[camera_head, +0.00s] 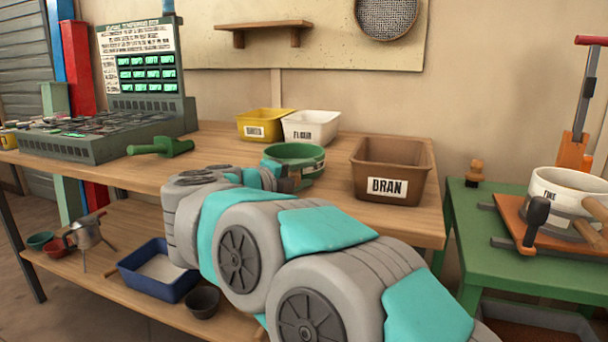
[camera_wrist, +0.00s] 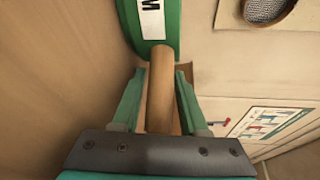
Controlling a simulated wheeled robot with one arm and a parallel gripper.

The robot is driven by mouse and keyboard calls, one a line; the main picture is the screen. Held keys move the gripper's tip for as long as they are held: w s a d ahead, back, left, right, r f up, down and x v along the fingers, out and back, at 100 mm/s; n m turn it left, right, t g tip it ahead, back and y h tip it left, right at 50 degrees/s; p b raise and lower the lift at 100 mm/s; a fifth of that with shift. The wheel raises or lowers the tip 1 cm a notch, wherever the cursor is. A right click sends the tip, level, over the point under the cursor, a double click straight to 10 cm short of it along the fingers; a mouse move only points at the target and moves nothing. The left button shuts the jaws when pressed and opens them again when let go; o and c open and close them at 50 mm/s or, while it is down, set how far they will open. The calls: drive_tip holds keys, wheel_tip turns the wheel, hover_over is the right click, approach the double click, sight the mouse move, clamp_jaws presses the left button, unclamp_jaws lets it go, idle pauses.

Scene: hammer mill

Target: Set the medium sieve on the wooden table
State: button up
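The medium sieve (camera_head: 296,160) is a round green ring at the wooden table (camera_head: 228,150), left of the brown bin. Whether its underside touches the tabletop or hangs just above it, I cannot tell. In the wrist view its green rim (camera_wrist: 155,42) bears a white label with an "M", and its wooden handle (camera_wrist: 160,85) points back toward me. My gripper (camera_wrist: 161,70) has its two green fingers on either side of this handle, close against it near the tips. In the head view my arm hides the handle and most of the gripper.
A brown bin (camera_head: 390,172) marked BRAN stands close right of the sieve. A yellow bin (camera_head: 263,124) and a white bin (camera_head: 311,126) stand behind. A green tool (camera_head: 162,146) and a control console (camera_head: 110,125) are on the left. A green table (camera_head: 500,225) stands right.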

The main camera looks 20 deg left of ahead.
drive_tip(key=shift+r, duration=0.2)
drive_tip(key=v, duration=1.2)
drive_tip(key=shift+s, duration=0.1)
